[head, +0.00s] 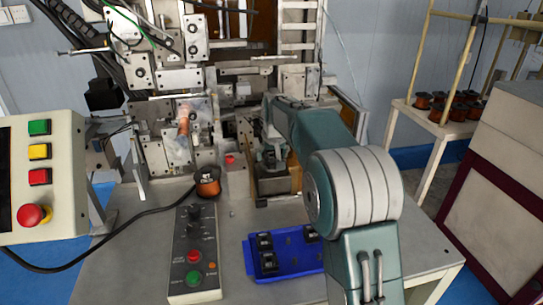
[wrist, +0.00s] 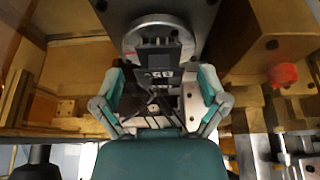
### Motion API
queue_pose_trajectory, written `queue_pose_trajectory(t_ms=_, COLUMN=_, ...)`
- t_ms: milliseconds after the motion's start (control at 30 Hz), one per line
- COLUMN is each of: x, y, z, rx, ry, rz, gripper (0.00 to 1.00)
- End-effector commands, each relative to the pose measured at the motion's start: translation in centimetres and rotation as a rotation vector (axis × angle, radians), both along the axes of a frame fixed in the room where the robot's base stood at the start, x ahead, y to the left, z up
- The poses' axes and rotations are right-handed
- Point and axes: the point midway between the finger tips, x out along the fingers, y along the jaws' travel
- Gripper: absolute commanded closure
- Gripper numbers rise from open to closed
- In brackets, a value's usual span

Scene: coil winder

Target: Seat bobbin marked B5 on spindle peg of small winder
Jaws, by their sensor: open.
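The bobbin marked B5 (wrist: 158,76) is a dark square-flanged piece, its label upside down in the wrist view. It is up against a round grey disc (wrist: 150,30) on the small winder; the spindle peg is hidden, so how deep it sits cannot be told. My gripper (wrist: 160,90) is open, one finger on each side of the bobbin, with gaps visible between the fingers and it. In the head view my gripper (head: 272,155) is at the winder (head: 272,183), and my arm hides much of that area.
A blue tray (head: 288,262) with several black bobbins lies on the table in front of the winder. A control box (head: 195,250) and a copper-wound bobbin (head: 207,182) stand to its left. A button panel (head: 40,175) is at far left. A red knob (wrist: 284,75) is right of my gripper.

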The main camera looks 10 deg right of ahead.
Motion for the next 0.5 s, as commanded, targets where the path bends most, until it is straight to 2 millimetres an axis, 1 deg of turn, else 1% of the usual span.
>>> queue_pose_trajectory(t_ms=167, x=0.0, y=0.0, z=0.1, rx=0.0, ry=-0.001, rz=0.0, gripper=0.07)
queue_pose_trajectory(t_ms=267, x=-0.3, y=0.0, z=1.0, rx=0.0, ry=-0.003, rz=0.0, gripper=0.07)
queue_pose_trajectory(t_ms=367, x=-0.9, y=0.0, z=2.5, rx=0.0, ry=-0.004, rz=0.0, gripper=0.07)
queue_pose_trajectory(t_ms=500, x=-2.1, y=0.1, z=5.3, rx=0.0, ry=-0.004, rz=0.0, gripper=0.07)
